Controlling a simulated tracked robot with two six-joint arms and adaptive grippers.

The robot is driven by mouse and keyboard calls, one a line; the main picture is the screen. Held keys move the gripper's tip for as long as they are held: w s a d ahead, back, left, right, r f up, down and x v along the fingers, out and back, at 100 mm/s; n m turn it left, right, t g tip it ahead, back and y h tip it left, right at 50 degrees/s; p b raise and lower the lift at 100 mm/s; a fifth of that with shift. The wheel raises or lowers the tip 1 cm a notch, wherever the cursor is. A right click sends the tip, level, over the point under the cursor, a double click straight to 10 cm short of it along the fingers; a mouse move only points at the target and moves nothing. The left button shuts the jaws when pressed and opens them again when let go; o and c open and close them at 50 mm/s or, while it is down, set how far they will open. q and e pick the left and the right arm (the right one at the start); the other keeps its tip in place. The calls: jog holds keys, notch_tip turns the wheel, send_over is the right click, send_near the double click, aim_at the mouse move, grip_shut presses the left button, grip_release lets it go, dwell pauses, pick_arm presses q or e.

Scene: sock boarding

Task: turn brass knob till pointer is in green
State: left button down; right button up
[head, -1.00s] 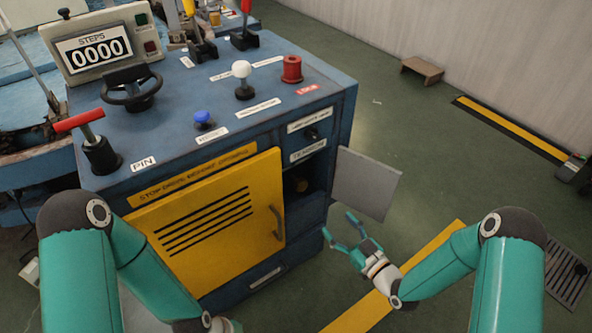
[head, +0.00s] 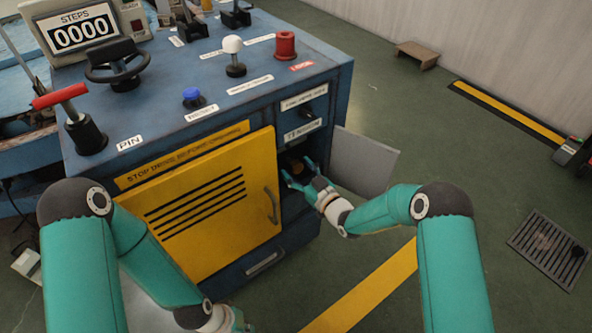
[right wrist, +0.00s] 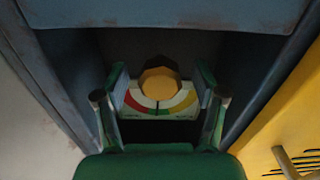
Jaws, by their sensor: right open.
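The brass knob (right wrist: 159,82) is inside the open compartment on the cabinet's front, below the tension label. It is faceted and stands in front of a pale dial plate (right wrist: 158,113) with a coloured arc. I cannot make out the pointer or which band it is on. My right gripper (head: 302,178) is open at the compartment mouth. In the right wrist view its fingers stand on either side of the knob, with gaps showing and nothing held. In the head view the gripper partly hides the knob.
The grey compartment door (head: 362,162) hangs open to the right of my right gripper. The closed yellow door (head: 200,215) with its handle is to the left. A red knob (head: 285,45), white knob (head: 232,45) and blue button (head: 193,97) are on top. The floor to the right is mostly free.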

jog(key=shift+w+a, duration=0.25)
jog(key=shift+w, duration=0.05)
jog(key=c, duration=1.1)
jog(key=shift+f+b, duration=0.1)
jog(key=shift+b, duration=0.4)
jog(key=shift+c, duration=0.2)
jog(key=shift+n+b, duration=0.35)
jog(key=shift+n, duration=0.05)
jog(key=o, duration=1.1)
